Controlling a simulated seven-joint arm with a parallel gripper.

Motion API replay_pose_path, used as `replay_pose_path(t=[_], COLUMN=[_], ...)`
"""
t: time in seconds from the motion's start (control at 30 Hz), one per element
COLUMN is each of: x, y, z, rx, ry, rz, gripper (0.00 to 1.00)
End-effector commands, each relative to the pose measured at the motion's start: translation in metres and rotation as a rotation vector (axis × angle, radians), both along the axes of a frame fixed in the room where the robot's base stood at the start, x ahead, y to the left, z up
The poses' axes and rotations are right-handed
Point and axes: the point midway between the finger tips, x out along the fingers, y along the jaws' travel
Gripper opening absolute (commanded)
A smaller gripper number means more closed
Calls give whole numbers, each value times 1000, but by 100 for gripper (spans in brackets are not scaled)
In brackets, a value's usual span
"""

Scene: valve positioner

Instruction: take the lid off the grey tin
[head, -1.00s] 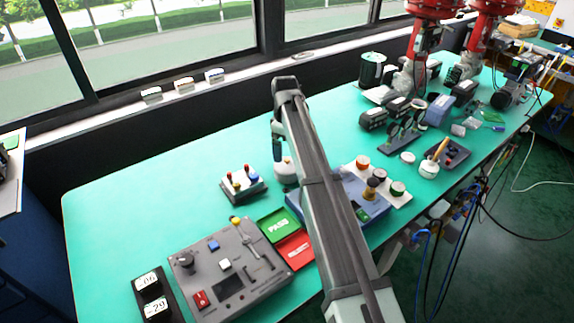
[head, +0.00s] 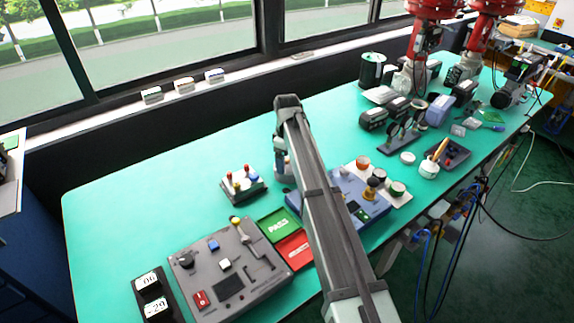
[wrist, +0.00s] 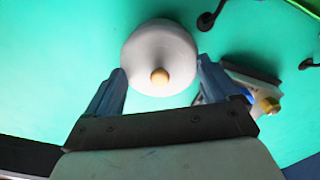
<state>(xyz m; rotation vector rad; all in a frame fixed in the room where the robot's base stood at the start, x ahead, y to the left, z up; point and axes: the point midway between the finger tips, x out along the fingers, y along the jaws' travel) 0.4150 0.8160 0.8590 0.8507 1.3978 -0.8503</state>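The grey tin shows from above in the wrist view as a round, pale grey lid (wrist: 150,45) with a small tan knob (wrist: 160,76). The tin's body is hidden under the lid there. My gripper (wrist: 160,78) is open, with one blue finger on each side of the lid's near edge. The fingers look apart from the knob, and I cannot tell whether they touch the rim. In the head view my gripper (head: 280,150) points down over the tin (head: 282,168), which my arm partly hides.
A small block with coloured levers (head: 243,186) stands left of the tin; its corner also shows by the right finger in the wrist view (wrist: 252,85). A grey control panel (head: 228,270) and green PASS tray (head: 278,226) lie nearer. The bench (head: 130,200) is clear at left.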

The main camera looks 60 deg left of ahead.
Motion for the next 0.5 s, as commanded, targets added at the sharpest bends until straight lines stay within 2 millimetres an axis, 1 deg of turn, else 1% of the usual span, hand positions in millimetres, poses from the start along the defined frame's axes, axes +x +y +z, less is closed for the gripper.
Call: replay_pose_path(t=[0.03, 0.37, 0.5], x=[0, 0, 0], y=[0, 0, 0], z=[0, -1, -2], rx=[0, -1, -2], ry=[0, 0, 1], rz=[0, 0, 0], gripper=[79, 47, 46])
